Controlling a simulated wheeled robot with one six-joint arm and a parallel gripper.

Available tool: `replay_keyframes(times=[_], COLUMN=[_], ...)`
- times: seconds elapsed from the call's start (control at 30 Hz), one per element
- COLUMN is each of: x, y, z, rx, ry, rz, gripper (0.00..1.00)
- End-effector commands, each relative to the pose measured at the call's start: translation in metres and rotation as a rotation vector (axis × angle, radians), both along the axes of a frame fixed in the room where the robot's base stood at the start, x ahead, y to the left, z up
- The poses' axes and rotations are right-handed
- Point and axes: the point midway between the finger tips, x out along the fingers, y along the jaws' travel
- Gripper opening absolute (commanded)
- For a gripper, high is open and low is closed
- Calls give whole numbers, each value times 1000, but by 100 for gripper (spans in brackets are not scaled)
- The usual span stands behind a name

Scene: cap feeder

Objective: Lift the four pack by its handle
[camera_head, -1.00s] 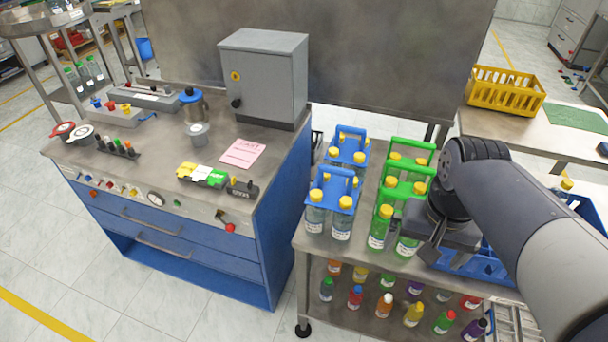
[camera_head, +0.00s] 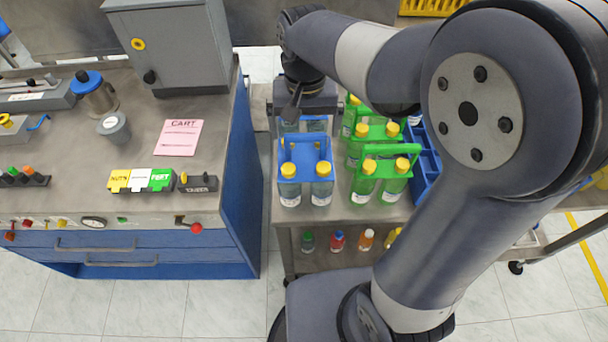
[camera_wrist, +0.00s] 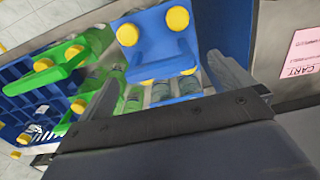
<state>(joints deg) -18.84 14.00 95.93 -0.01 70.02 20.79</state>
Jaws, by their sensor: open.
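A blue four pack (camera_head: 305,165) with clear yellow-capped bottles stands at the front of the steel cart, its handle upright. A second blue pack stands behind it, mostly hidden by my gripper (camera_head: 303,108). In the wrist view, the front blue pack (camera_wrist: 158,40) is beyond the fingers, and a blue bar (camera_wrist: 182,98) of the rear pack shows between them, over clear bottles. My gripper (camera_wrist: 165,88) is open and empty; contact with the bar cannot be told. Green four packs (camera_head: 378,165) stand to the right; they also show at left in the wrist view (camera_wrist: 55,70).
A blue crate (camera_head: 425,165) stands right of the green packs. The blue cabinet (camera_head: 245,190), with a grey box (camera_head: 175,45) and a pink CART note (camera_head: 179,137) on top, is left of the cart. Small bottles (camera_head: 337,240) stand on the lower shelf.

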Motion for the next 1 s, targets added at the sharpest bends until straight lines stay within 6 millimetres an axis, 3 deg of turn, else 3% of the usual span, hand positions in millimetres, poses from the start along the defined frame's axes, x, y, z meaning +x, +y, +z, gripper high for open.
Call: replay_keyframes(times=[0.3, 0.63, 1.0], x=[1, 2, 2], y=[-1, -1, -1], z=[-44, -50, -50], rx=[-2, 0, 0], ry=[5, 0, 0], rz=[0, 0, 0], gripper=[100, 99, 69])
